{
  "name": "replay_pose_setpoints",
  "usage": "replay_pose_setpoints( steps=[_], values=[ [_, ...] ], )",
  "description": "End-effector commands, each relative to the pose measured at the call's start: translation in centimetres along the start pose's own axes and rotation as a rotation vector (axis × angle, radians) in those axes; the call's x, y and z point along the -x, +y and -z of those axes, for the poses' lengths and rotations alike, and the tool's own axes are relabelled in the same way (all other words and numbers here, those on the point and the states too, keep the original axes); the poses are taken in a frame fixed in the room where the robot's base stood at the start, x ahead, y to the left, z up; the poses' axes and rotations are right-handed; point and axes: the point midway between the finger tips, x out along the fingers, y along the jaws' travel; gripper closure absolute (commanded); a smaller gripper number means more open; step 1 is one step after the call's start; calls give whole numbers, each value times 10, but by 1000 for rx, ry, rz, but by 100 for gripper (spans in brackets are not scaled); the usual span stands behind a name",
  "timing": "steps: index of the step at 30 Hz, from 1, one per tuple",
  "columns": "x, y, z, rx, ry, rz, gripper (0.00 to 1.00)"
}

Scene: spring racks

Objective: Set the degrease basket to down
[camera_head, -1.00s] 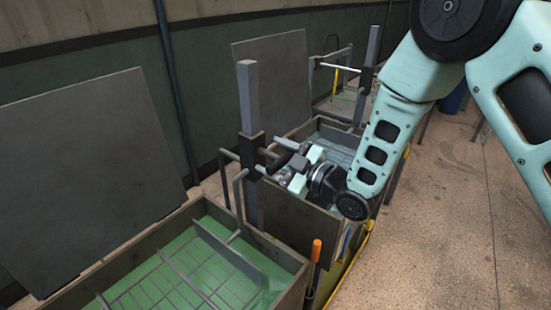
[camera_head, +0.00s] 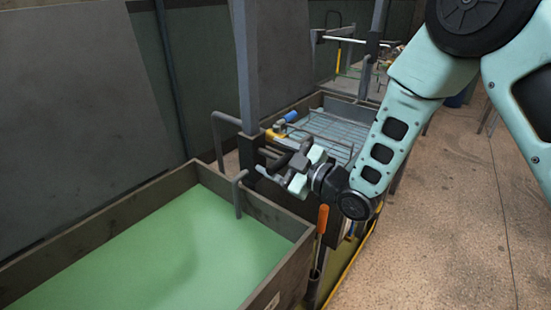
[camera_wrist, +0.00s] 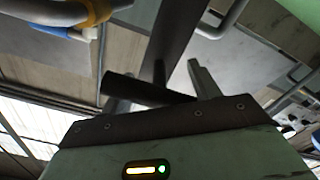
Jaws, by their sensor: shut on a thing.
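The near tank (camera_head: 70,242) is full of green liquid (camera_head: 170,250). Its basket is hidden under the liquid; only the bent grey hanger rod (camera_head: 239,196) shows, going down at the back corner. A dark slide (camera_head: 248,155) sits low on the upright grey post (camera_head: 246,70), with a dark handle (camera_head: 278,163) pointing out from it. My gripper (camera_head: 283,168) is shut on this handle. In the wrist view the dark handle (camera_wrist: 140,92) lies across, beside a pale finger (camera_wrist: 205,80). I cannot read a name on the tank.
A second tank with a wire basket (camera_head: 330,130) stands behind; a blue and yellow part (camera_head: 280,125) is near its corner. An orange-handled tool (camera_head: 322,220) stands upright beside the near tank. The floor (camera_head: 450,230) at right is clear.

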Motion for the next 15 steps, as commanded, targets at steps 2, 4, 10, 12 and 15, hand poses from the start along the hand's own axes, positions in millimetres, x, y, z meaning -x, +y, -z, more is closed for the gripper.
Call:
replay_pose_setpoints(
  steps=[2, 4, 10, 12, 15],
  values=[
    [2, -12, -12, -18, -9, 12, 80],
    [2, -13, -13, -18, -9, 13, 80],
    [2, -13, -13, -19, -11, 14, 80],
    [2, -13, -13, -19, -11, 13, 80],
    [2, -13, -14, -19, -11, 13, 80]
  ],
)
